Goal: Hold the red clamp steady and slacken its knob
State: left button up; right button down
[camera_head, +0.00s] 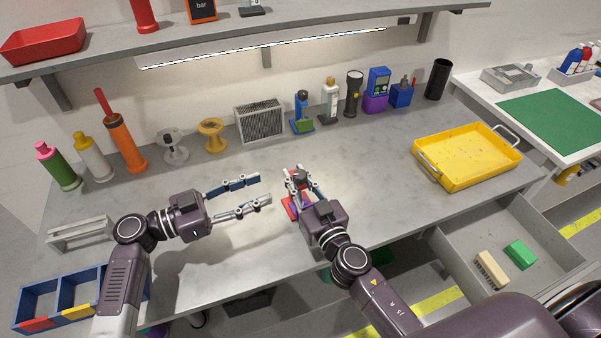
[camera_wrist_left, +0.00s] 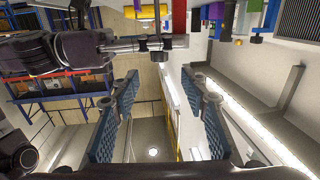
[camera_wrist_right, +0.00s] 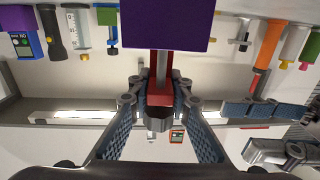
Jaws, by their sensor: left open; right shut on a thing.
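The red clamp stands on the bench near its middle, and its red base (camera_head: 289,208) shows beside my right gripper. Its dark knob (camera_head: 300,176) sits between the right fingers. My right gripper (camera_head: 302,182) is shut on the clamp from the front. In the right wrist view the red body (camera_wrist_right: 157,90) and dark knob (camera_wrist_right: 160,116) lie between the fingers, below a purple block (camera_wrist_right: 166,25). The pads' exact contact, on knob or body, is hard to tell. My left gripper (camera_head: 265,189) is open and empty, left of the clamp, its fingers pointing toward it.
A yellow tray (camera_head: 468,183) lies on the right of the bench. Bottles, spools, a grey vented box (camera_head: 259,122) and tools line the back. A grey rack (camera_head: 80,234) and blue bin (camera_head: 38,303) are at left. An open drawer (camera_head: 448,254) is at front right.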

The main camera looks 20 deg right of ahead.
aim_at(297, 180)
pick_arm(q)
jog(key=d, duration=0.4)
jog(key=w+d, duration=0.1)
jog(key=d, duration=0.6)
jog(key=shift+w+d, duration=0.3)
jog(key=shift+d, duration=0.05)
jog(key=shift+c, duration=0.2)
grip_shut()
jog(key=shift+s+n+t, duration=0.1)
jog(key=shift+n+t, duration=0.2)
jog(key=shift+t, duration=0.1)
jog(key=shift+f+t, duration=0.1)
jog(key=shift+t, duration=0.2)
jog(key=n+t+y, duration=0.1)
jog(key=n+t, duration=0.2)
jog(key=shift+t+y, duration=0.3)
jog(key=shift+t, duration=0.1)
jog(key=shift+f+n+t+y, duration=0.1)
jog(key=shift+n+t+y, duration=1.15)
jog(key=shift+t, duration=0.45)
